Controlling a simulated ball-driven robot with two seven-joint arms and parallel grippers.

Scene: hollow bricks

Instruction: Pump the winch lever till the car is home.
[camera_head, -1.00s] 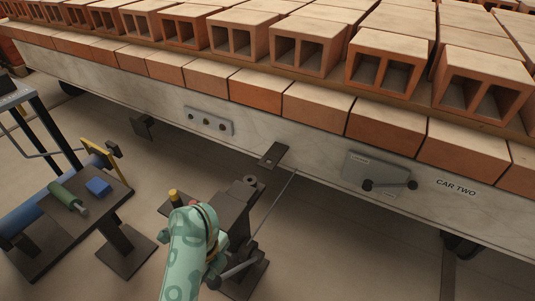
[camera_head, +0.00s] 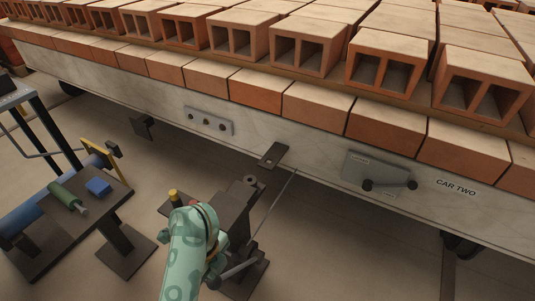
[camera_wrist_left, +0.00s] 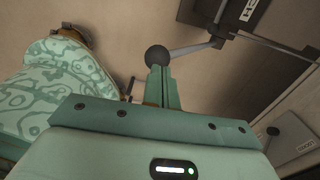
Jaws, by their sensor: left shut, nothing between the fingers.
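The dark winch (camera_head: 235,215) stands on the floor beside the car. Its lever (camera_head: 238,268) points down and left, ending in a dark ball knob (camera_head: 213,282). The grey car (camera_head: 310,140), marked CAR TWO, carries hollow bricks; a thin line runs from near the winch towards it. My left arm comes in from the bottom and partly covers the winch. In the left wrist view my left gripper (camera_wrist_left: 160,76) is shut and empty, with the ball knob (camera_wrist_left: 157,55) just past its fingertips; whether they touch I cannot tell. My right gripper is not in view.
A dark stand (camera_head: 75,205) at the left holds a green-handled tool (camera_head: 66,196) and a blue block (camera_head: 98,187). A plate with a crank handle (camera_head: 390,185) is on the car's side. A bracket with a hole (camera_head: 273,155) juts from the car above the winch.

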